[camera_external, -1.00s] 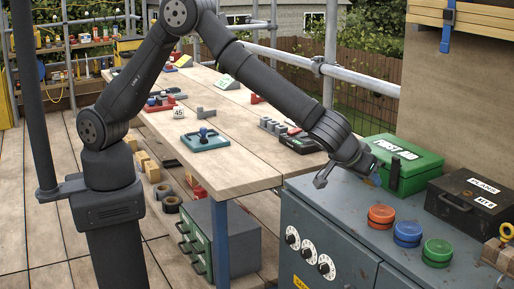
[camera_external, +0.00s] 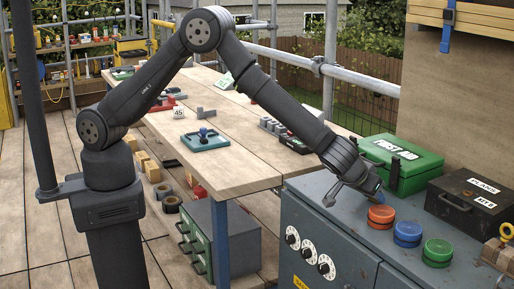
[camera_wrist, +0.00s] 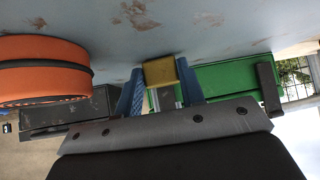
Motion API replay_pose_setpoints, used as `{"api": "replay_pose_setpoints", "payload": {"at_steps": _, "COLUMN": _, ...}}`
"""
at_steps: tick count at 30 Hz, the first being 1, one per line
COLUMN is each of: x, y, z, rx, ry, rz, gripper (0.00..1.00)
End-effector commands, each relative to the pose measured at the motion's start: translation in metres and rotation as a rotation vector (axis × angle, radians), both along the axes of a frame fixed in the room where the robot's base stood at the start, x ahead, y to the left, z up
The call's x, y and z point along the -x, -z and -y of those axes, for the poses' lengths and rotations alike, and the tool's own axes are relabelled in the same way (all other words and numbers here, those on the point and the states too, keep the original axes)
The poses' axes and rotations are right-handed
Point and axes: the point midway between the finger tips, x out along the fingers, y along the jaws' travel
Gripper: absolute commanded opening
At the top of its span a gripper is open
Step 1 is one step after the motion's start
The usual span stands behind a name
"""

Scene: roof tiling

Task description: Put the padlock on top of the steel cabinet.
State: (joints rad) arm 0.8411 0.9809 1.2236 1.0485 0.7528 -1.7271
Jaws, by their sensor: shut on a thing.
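The steel cabinet (camera_external: 345,235) is grey-blue, with dials on its front. My gripper (camera_external: 373,190) is low over its top, left of the red-orange round container. In the wrist view, the blue fingers of my gripper (camera_wrist: 160,86) are shut on the padlock (camera_wrist: 160,71), which has a brass-yellow body and a grey part beside it. The scuffed cabinet top (camera_wrist: 215,40) fills the upper part of that view, very close to the padlock. I cannot tell whether they touch. In the external view the padlock is hidden by my gripper.
The cabinet top also holds an orange container (camera_external: 381,216), a blue one (camera_external: 407,234), a green one (camera_external: 437,252), a green first aid box (camera_external: 408,160) and a black case (camera_external: 470,200). Free room lies at the front left of the top. A wooden workbench (camera_external: 225,165) stands at left.

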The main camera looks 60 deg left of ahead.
Motion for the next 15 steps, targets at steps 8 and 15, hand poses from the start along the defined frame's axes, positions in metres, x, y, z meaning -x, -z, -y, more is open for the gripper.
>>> {"api": "replay_pose_setpoints", "payload": {"at_steps": 8, "x": 0.0002, "y": 0.0018, "z": -0.0001, "rx": 0.000, "ry": 0.000, "rz": 0.000, "gripper": 0.58}}
{"api": "replay_pose_setpoints", "payload": {"at_steps": 15, "x": 0.0001, "y": -0.0013, "z": 0.0000, "rx": 0.000, "ry": 0.000, "rz": 0.000, "gripper": 0.58}}
